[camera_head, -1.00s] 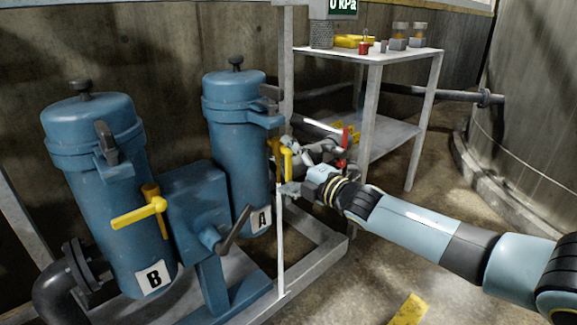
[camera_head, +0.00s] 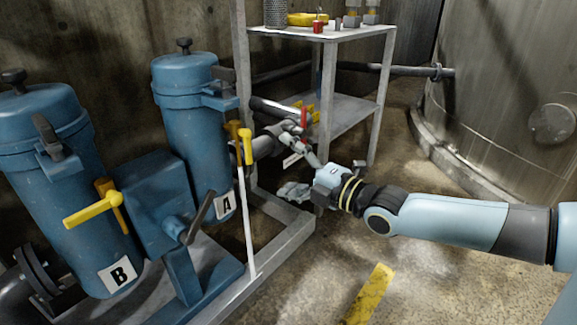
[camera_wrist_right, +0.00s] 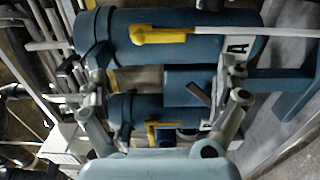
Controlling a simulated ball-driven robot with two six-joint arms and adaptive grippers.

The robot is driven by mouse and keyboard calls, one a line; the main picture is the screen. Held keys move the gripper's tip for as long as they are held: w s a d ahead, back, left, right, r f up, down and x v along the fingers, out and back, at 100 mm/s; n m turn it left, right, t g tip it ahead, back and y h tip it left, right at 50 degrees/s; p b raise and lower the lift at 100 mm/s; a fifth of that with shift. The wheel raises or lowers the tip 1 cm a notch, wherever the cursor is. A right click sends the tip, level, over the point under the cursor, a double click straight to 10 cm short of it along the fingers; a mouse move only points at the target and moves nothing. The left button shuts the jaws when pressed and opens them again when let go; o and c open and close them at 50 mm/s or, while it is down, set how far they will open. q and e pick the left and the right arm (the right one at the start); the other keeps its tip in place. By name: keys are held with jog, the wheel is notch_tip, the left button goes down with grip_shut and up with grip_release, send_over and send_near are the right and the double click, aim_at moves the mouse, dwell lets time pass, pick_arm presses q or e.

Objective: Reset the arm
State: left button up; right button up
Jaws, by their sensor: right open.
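My right gripper (camera_head: 300,172) is open and empty in the head view, to the right of blue canister A (camera_head: 190,125) and in front of its piping. A gap separates it from the yellow handle (camera_head: 246,148) beside canister A. In the right wrist view, the open fingers (camera_wrist_right: 164,78) spread on both sides, with the blue canisters beyond and nothing held. The yellow handle also shows in the wrist view (camera_wrist_right: 160,36). My left gripper is not in view.
Blue canister B (camera_head: 60,190) with another yellow handle (camera_head: 92,210) stands at left. A metal frame (camera_head: 270,246) edges the unit. A shelf table (camera_head: 345,35) stands behind, a large tank (camera_head: 510,80) at right. Floor with a yellow strip (camera_head: 370,295) is open in front.

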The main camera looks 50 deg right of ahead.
dwell(0.4)
jog(key=s+a+f+m+g+h+p, duration=0.1)
jog(key=s+f+m+g+p, duration=0.3)
jog(key=s+f, duration=0.45)
jog(key=s+a+f+m+g+h+p, duration=0.15)
jog(key=s+f+m+g+p, duration=0.35)
jog(key=f, duration=0.6)
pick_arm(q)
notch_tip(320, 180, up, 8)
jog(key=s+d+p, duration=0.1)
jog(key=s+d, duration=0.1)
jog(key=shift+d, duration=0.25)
pick_arm(e)
jog(key=s+a+f+m+g, duration=0.2)
jog(key=s+f+m+g, duration=0.1)
jog(key=s, duration=0.8)
jog(key=s+a+f+m+g, duration=0.2)
jog(key=s+f, duration=0.4)
jog(key=s, duration=0.5)
jog(key=s+a+f+m+g, duration=0.3)
jog(key=s+f+m, duration=0.1)
jog(key=s, duration=0.7)
jog(key=shift+f+m+g, duration=0.3)
jog(key=shift+f+m, duration=0.1)
jog(key=shift+f, duration=0.2)
